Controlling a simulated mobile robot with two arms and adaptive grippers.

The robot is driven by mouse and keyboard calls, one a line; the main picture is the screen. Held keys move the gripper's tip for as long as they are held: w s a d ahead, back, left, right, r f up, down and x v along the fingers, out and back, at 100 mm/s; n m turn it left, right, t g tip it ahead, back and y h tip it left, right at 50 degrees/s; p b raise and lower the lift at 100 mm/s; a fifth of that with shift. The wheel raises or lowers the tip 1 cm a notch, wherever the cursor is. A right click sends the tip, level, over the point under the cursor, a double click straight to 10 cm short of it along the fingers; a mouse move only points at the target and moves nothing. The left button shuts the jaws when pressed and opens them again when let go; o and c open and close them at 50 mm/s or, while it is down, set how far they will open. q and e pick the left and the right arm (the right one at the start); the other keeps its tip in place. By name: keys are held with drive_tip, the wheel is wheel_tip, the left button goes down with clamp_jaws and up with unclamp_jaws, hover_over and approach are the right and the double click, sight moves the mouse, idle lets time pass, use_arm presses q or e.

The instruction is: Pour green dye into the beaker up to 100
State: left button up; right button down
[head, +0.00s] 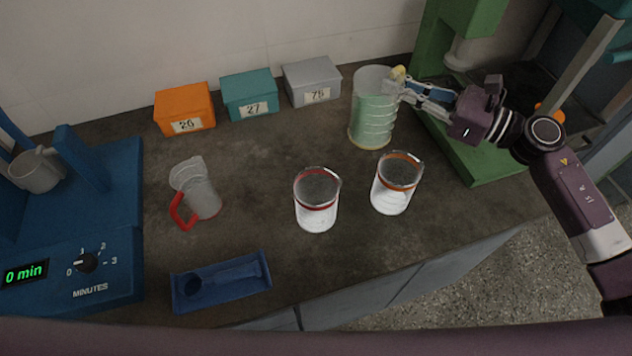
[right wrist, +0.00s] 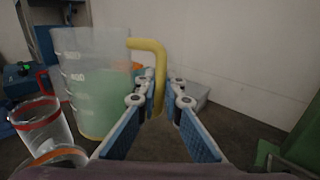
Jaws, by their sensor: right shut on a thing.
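A tall clear jug (head: 370,120) with green liquid, marked rings and a yellow base stands upright at the back right. It fills the left of the right wrist view (right wrist: 92,90), with its yellow handle (right wrist: 152,62) toward me. My right gripper (head: 402,86) is shut on the handle, from the jug's right side. Whether the jug is clear of the counter is hard to tell. Two clear beakers stand in front: one with a red band (head: 317,208), one with an orange band (head: 393,192). I see no green in either. My left gripper is not in view.
A red-handled clear jug (head: 200,192) and a blue tray (head: 222,284) are at the left. Boxes in orange (head: 184,107), teal (head: 249,94) and grey (head: 313,82) line the wall. A blue timer machine (head: 90,230) is far left, a green machine (head: 480,160) right.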

sight(395, 77)
drive_tip(key=shift+s+a+r+n+p, duration=0.1)
drive_tip(key=shift+s+r+n+p, duration=0.1)
drive_tip(key=shift+r+n+p, duration=0.35)
drive_tip(key=shift+a+r+p, duration=0.1)
drive_tip(key=shift+r+p, duration=0.2)
drive_tip(key=shift+r, duration=0.1)
drive_tip(key=shift+s+a+r+n+p, duration=0.15)
drive_tip(key=shift+s+r+n+p, duration=0.1)
drive_tip(key=shift+r+n+p, duration=0.3)
drive_tip(key=s+a+r+n+p, duration=0.1)
drive_tip(key=p, duration=0.1)
drive_tip(key=shift+r+n+h+p, duration=0.15)
drive_tip(key=shift+n+h+p, duration=0.15)
drive_tip(key=shift+n, duration=0.1)
drive_tip(key=shift+s+a, duration=0.1)
drive_tip(key=shift+s, duration=0.1)
drive_tip(key=shift+s+a+r+n+p, duration=0.1)
drive_tip(key=shift+s+a+n+p, duration=0.2)
drive_tip(key=shift+n+p, duration=0.4)
drive_tip(key=p, duration=0.1)
drive_tip(key=s+a+n+p, duration=0.1)
drive_tip(key=p, duration=0.1)
drive_tip(key=shift+s+a+r+n+h, duration=0.2)
drive_tip(key=shift+s+r+n+h, duration=0.1)
drive_tip(key=shift+r+h, duration=0.1)
drive_tip(key=shift+f, duration=0.2)
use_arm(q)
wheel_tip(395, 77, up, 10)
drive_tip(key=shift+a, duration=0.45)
